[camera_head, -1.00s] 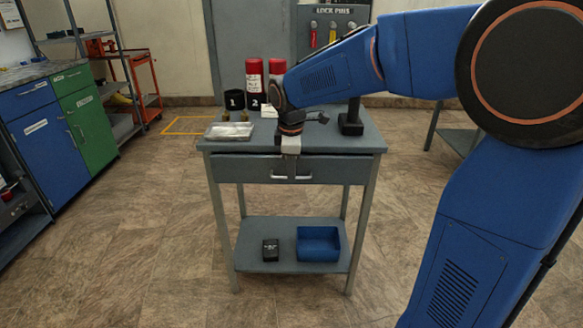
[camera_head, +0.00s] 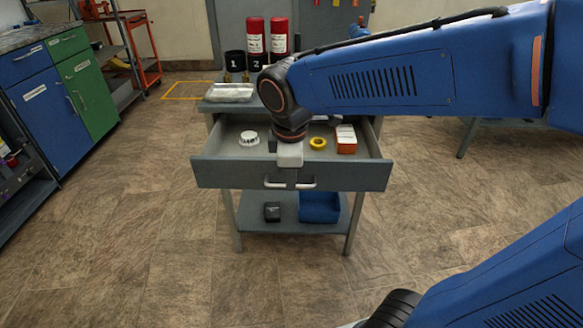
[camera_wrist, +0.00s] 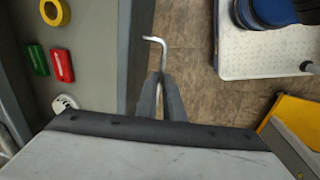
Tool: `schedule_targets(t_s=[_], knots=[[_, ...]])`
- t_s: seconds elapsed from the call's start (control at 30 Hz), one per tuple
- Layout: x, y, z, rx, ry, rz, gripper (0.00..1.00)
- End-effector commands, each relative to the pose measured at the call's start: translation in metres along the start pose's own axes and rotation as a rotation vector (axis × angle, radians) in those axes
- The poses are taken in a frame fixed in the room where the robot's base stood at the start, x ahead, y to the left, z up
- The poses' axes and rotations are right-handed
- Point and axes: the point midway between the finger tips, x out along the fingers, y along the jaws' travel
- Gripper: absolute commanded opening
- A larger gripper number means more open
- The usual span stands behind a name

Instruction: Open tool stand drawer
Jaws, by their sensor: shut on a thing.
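The tool stand (camera_head: 232,225) is a grey metal stand in the middle of the head view. Its drawer (camera_head: 225,175) is pulled out towards me, and its inside shows. My gripper (camera_head: 290,181) is at the front of the drawer, shut on the middle of the drawer handle (camera_head: 305,183). In the wrist view my gripper's fingers (camera_wrist: 163,100) close around the handle (camera_wrist: 155,41), a bent silver bar. The drawer front (camera_wrist: 133,50) runs beside the fingers there. Part of the handle is hidden by the fingers.
The drawer holds a white round item (camera_head: 249,138), a yellow ring (camera_head: 318,143) and a red-and-white box (camera_head: 346,139). A metal tray (camera_head: 229,92) and red cylinders (camera_head: 255,36) stand on top. A blue bin (camera_head: 319,207) sits on the lower shelf.

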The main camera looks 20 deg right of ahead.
Motion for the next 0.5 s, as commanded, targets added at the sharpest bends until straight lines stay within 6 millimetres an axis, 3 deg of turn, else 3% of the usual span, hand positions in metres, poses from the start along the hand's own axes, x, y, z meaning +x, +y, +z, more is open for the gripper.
schedule_targets(t_s=[0.5], knots=[[-0.0024,-0.0061,-0.0007,0.000,0.002,0.002,0.00]])
